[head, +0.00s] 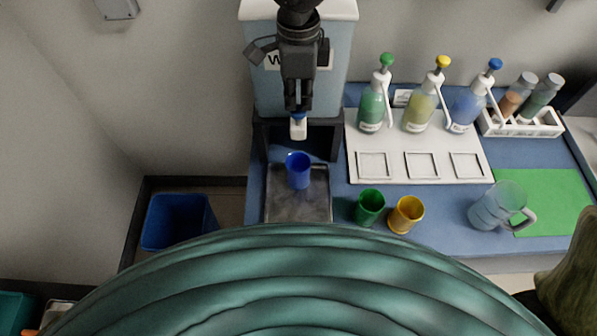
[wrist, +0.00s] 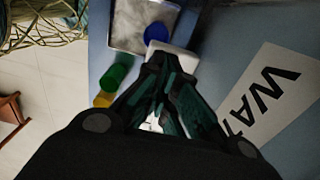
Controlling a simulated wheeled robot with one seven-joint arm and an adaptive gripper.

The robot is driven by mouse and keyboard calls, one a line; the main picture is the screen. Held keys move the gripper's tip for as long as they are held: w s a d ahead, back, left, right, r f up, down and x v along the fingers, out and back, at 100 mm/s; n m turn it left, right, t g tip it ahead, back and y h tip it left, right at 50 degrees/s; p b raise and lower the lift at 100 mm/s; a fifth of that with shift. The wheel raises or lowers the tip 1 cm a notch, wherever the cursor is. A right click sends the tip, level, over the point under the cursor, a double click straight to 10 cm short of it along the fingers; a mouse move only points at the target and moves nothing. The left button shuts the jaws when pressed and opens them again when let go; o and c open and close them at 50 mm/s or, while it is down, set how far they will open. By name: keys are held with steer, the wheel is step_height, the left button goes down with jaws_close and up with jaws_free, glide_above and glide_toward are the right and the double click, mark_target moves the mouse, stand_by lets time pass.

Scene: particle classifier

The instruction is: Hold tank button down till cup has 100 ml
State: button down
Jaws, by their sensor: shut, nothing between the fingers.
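The water tank (head: 262,88) stands at the back of the counter, with part of its label hidden behind my arm. Its white tap with a blue button (head: 299,126) juts out at the front. My gripper (head: 298,106) is shut with nothing in it, its tips right at the tap's button; whether they press it I cannot tell. The blue cup (head: 298,171) stands upright on the grey drip tray (head: 297,208) below the tap. Its water level is not readable. In the wrist view the fingers (wrist: 160,88) point at the white tap, and the blue cup (wrist: 156,33) shows beyond them.
A green cup (head: 369,207) and a yellow cup (head: 405,214) stand right of the tray. Pump bottles (head: 421,110), a tube rack (head: 522,124) and a clear jug (head: 496,206) are farther right. A blue bin (head: 178,222) is on the left.

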steer(key=shift+f, duration=0.95)
steer(key=shift+r, duration=0.1)
stand_by(0.9)
step_height(320, 180, up, 7)
steer(key=p, duration=0.8)
steer(key=shift+p, duration=0.3)
steer(key=shift+d, duration=0.1)
stand_by(0.9)
